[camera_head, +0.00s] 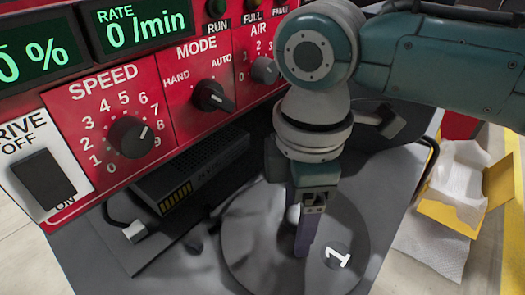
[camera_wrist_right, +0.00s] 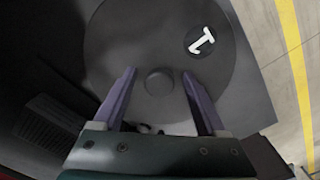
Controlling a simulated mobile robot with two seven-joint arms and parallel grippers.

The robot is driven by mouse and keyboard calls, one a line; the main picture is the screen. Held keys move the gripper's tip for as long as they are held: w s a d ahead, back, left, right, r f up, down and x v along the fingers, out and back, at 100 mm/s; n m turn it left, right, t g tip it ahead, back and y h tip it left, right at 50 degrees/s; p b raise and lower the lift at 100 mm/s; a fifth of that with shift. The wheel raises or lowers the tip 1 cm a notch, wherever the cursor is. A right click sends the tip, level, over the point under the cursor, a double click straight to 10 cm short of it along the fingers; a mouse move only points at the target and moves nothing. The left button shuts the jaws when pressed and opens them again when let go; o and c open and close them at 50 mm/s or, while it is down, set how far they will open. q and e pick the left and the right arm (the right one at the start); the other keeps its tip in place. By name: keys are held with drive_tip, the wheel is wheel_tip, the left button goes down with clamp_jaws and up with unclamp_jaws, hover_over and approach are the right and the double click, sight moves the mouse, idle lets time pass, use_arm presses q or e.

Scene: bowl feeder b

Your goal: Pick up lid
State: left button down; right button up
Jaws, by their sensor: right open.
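The lid is a flat dark grey disc (camera_head: 255,265) with a round label reading 1 and a small knob in its middle. It lies on the grey surface below the control panel. The lid also shows in the right wrist view (camera_wrist_right: 125,40), with its knob (camera_wrist_right: 158,81) between the fingers. My right gripper (camera_head: 303,245) points down over the lid. Its purple fingers are apart, one on each side of the knob in the right wrist view (camera_wrist_right: 158,74), with nothing held. I cannot tell the exact height of the fingertips above the lid. My left gripper is not in view.
A red control panel (camera_head: 180,58) with knobs, a switch and displays stands at the upper left. A black box unit (camera_head: 190,170) sits below it, left of the lid. A yellow box with white paper (camera_head: 458,185) is at the right, beyond the surface's edge.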

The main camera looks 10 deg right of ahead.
clamp_jaws()
idle(0.6)
